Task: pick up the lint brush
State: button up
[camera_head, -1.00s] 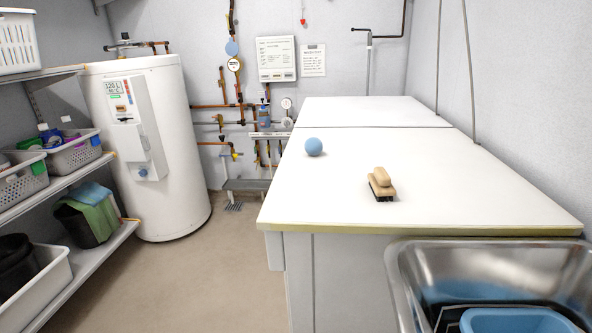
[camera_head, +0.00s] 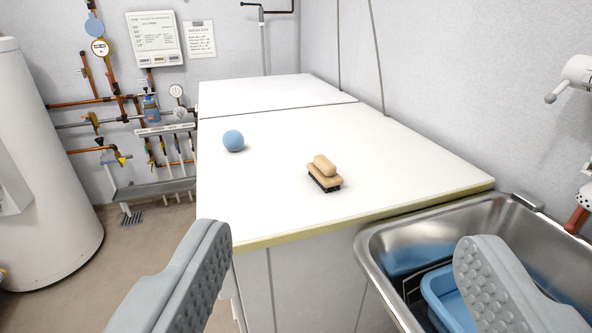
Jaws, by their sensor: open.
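The lint brush (camera_head: 324,175) lies on the white countertop (camera_head: 280,205), right of a blue ball. It has a tan wooden body with a rounded grip on top and dark bristles facing down. My gripper (camera_head: 345,255) shows at the bottom of the view with its two grey, studded fingers wide apart. It is open and nothing is between the fingers. The brush appears beyond the fingertips, between them in the picture and apart from both.
The blue ball (camera_head: 233,140) rests on the counter left of the brush. A steel sink (camera_head: 375,245) with a blue tub (camera_head: 445,300) inside is at the lower right. A white tank (camera_head: 45,170) and wall pipes stand at the left. The counter around the brush is clear.

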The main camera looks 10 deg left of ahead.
aim_at(323, 171)
jog(key=i+j, duration=0.2)
jog(key=j, duration=0.2)
jog(key=i+j, duration=0.2)
jog(key=j, duration=0.2)
jog(key=i+j, duration=0.2)
jog(key=j, duration=0.2)
jog(key=i+j, duration=0.25)
jog(key=j, duration=0.15)
